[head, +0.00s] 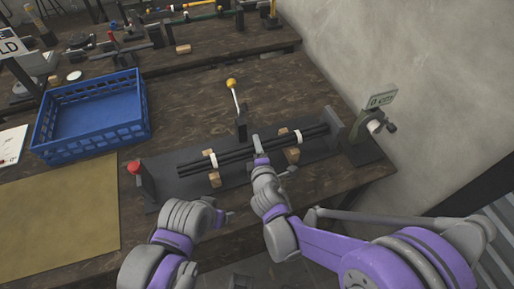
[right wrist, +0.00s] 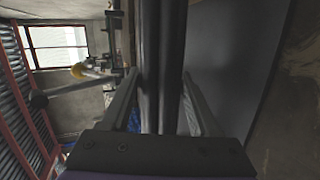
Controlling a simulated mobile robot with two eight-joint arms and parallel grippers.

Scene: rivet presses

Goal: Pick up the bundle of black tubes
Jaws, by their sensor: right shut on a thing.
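The bundle of black tubes (head: 238,155) lies lengthwise along the dark base plate of the press, with white bands near both ends. Wooden blocks (head: 214,180) show beneath it; I cannot tell whether it touches them. My right gripper (head: 260,156) is shut around the bundle near its middle. In the right wrist view the tubes (right wrist: 160,60) run between the two fingers (right wrist: 162,108). My left gripper (head: 226,217) is low in front of the table edge, apart from the bundle; its jaws are too unclear to read.
A yellow-knobbed lever (head: 232,84) stands just behind the bundle. A blue crate (head: 92,146) and a tan mat (head: 62,225) lie left.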

